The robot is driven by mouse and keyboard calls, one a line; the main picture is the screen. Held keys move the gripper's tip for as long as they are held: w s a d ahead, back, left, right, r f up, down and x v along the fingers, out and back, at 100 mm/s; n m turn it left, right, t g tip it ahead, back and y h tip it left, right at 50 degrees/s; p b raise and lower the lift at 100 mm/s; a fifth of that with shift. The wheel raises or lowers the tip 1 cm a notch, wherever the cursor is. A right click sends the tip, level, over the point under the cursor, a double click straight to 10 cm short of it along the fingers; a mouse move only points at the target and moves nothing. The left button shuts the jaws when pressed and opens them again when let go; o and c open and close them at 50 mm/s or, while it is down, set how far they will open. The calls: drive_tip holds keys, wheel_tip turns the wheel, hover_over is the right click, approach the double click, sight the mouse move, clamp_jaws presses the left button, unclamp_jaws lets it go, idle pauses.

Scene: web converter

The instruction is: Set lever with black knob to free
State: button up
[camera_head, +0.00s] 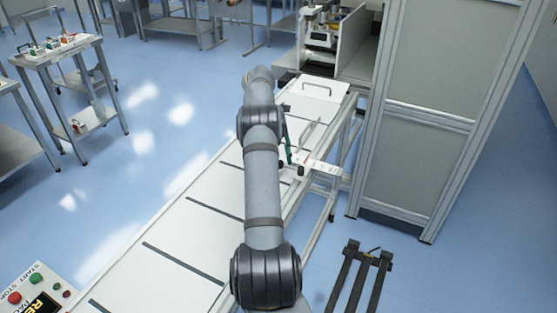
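A white labelled plate (322,167) sticks out from the right side of the long white table. A small dark round knob (300,171) shows near the plate's left end; it looks like the black knob, but its lever is too small to make out. A thin dark green bar (287,147) stands just left of the plate, partly behind my arm. The writing on the plate is too small to read, so the lever's setting cannot be told. My arm reaches forward over the table, and its far links hide my gripper.
The long white table (185,240) with dark cross slots runs under my arm. A tall grey cabinet (425,170) stands close on the right. A button panel (35,295) is at the lower left. A dark floor frame (360,275) lies at the lower right. Open blue floor is on the left.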

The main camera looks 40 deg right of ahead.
drive_tip(key=shift+r, duration=0.1)
drive_tip(key=shift+w+a+r, duration=0.1)
drive_tip(key=shift+a+r, duration=0.1)
drive_tip(key=shift+r, duration=1)
drive_tip(key=shift+w+a+r, duration=0.15)
drive_tip(key=shift+a+r, duration=0.05)
drive_tip(key=shift+r, duration=1)
drive_tip(key=shift+w+a+r, duration=0.1)
drive_tip(key=shift+a+r, duration=0.1)
drive_tip(key=shift+r, duration=1)
drive_tip(key=shift+f, duration=0.1)
drive_tip(key=f, duration=0.4)
drive_tip(key=s+d+f, duration=0.1)
drive_tip(key=f, duration=0.2)
drive_tip(key=shift+w+d+f, duration=0.1)
drive_tip(key=shift+f, duration=0.1)
drive_tip(key=shift+n, duration=0.3)
drive_tip(key=shift+s+a+r, duration=0.15)
drive_tip(key=shift+s+a, duration=0.05)
drive_tip(key=shift+a, duration=0.15)
drive_tip(key=shift+d, duration=0.1)
